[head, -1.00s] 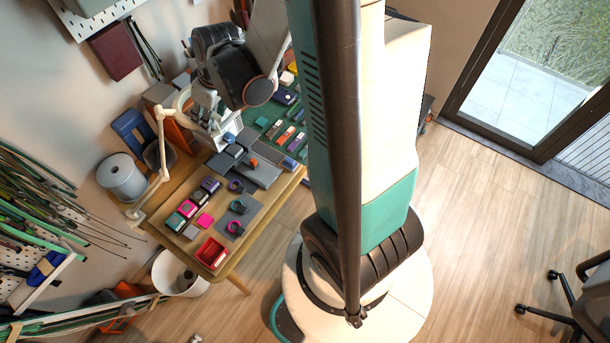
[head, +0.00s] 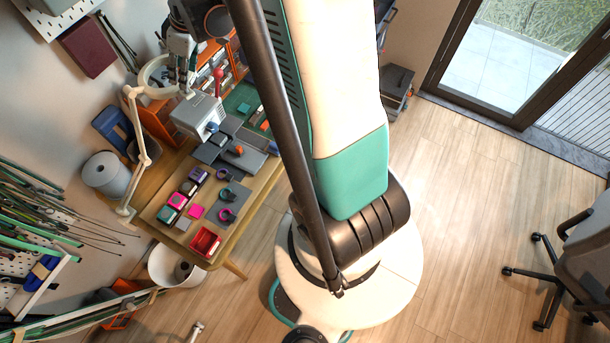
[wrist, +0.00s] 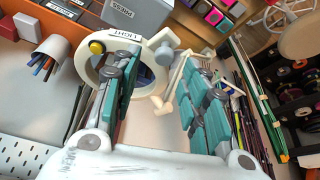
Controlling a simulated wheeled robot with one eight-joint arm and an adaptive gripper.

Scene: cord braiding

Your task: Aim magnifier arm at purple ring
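The magnifier arm (head: 145,158) is a cream jointed lamp arm on the left edge of the table. Its white ring head (head: 145,83) is at the top, beside my gripper (head: 184,75). In the wrist view, the ring head (wrist: 88,72) carries a LIGHT label and a yellow knob. My gripper (wrist: 165,72) is open, with teal-padded fingers apart. The left finger overlaps the ring head; contact is unclear. A grey knob (wrist: 161,52) and part of the lamp arm show between the fingers.
A grey PRESS box (head: 197,116) stands near the magnifier head. Other small rings, coloured blocks and a red tray (head: 205,243) cover the table (head: 240,238). Floor to the right is clear up to a chair (head: 580,255).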

